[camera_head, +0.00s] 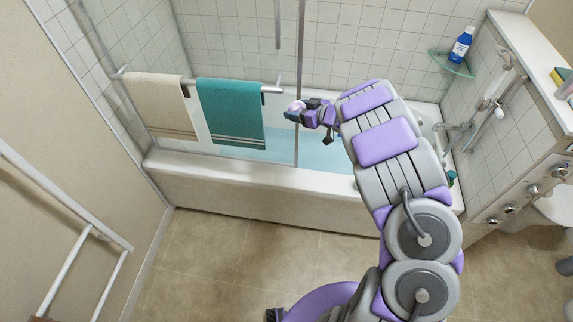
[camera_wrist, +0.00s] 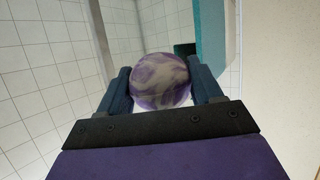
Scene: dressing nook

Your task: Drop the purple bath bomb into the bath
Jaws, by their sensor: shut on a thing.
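The purple bath bomb (camera_wrist: 160,82) is a marbled purple and cream ball between the two fingers of my gripper (camera_wrist: 161,88) in the wrist view. My gripper is shut on it. In the head view the bath bomb (camera_head: 296,106) shows small and pale at the tip of my gripper (camera_head: 297,112). My gripper appears over the bath in the picture, beside the glass screen's upright edge; its exact height is hard to tell. The bath (camera_head: 235,183) is white and holds pale blue water (camera_head: 318,152). My arm hides part of the bath's right side.
A beige towel (camera_head: 158,104) and a teal towel (camera_head: 231,112) hang on a rail (camera_head: 272,89) left of my gripper. A blue bottle (camera_head: 461,46) stands on a corner shelf (camera_head: 451,64). A white ladder rack (camera_head: 62,195) is at the left. The floor before the bath is clear.

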